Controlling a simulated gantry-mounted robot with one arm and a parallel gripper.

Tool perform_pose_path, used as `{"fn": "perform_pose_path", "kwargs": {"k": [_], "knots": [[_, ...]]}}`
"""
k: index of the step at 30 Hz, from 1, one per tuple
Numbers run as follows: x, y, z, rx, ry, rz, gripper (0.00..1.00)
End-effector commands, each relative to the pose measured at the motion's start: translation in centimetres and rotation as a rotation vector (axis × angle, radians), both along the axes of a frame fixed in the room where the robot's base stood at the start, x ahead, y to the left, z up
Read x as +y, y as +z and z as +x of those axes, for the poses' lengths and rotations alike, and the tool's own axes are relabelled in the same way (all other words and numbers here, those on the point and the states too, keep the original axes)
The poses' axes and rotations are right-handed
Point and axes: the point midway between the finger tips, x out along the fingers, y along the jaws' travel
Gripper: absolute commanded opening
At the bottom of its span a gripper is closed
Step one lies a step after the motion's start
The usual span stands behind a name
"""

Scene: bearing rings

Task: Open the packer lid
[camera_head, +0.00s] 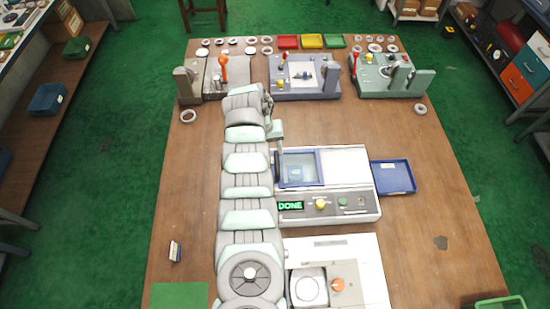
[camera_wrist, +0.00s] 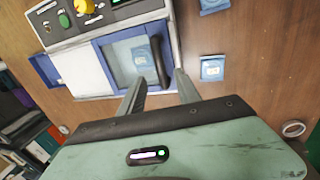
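The packer (camera_head: 352,160) is a white machine with a green "DONE" display on its front panel. Its lid (camera_head: 319,168) is a blue-framed clear window, lying closed; it also shows in the wrist view (camera_wrist: 102,45). A dark bar handle (camera_wrist: 163,62) runs along one side of the lid. A pale blue packet (camera_wrist: 142,54) shows through the window. My gripper (camera_wrist: 161,76) is open, its two fingers apart with the handle end lying between and just beyond their tips. In the head view my gripper (camera_head: 277,150) is at the lid's left edge; contact cannot be told.
A blue tray (camera_head: 393,177) stands right of the packer. Packets (camera_wrist: 212,68) lie on the table beside it. Another white machine (camera_head: 345,270) stands in front. Fixtures (camera_head: 305,77) and rings line the back. The table's right side is mostly clear.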

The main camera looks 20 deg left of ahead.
Motion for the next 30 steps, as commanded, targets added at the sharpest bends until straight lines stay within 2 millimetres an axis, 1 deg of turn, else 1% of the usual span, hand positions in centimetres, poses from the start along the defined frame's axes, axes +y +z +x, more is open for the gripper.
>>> {"fn": "perform_pose_path", "kwargs": {"k": [6, 12, 13, 15, 21, 30], "knots": [[-0.5, -2.6, 0.2, 0.002, 0.0, -0.003, 0.4], [-0.8, -4.5, 0.2, 0.003, -0.001, 0.0, 0.4], [-0.8, -5.3, 0.3, 0.0, 0.0, 0.001, 0.4], [-1.0, -6.0, 0.6, -0.003, 0.0, 0.001, 0.4], [-1.2, -6.8, 0.6, -0.002, -0.001, 0.001, 0.4], [-1.2, -6.7, 0.6, -0.001, -0.001, 0.002, 0.4]]}}
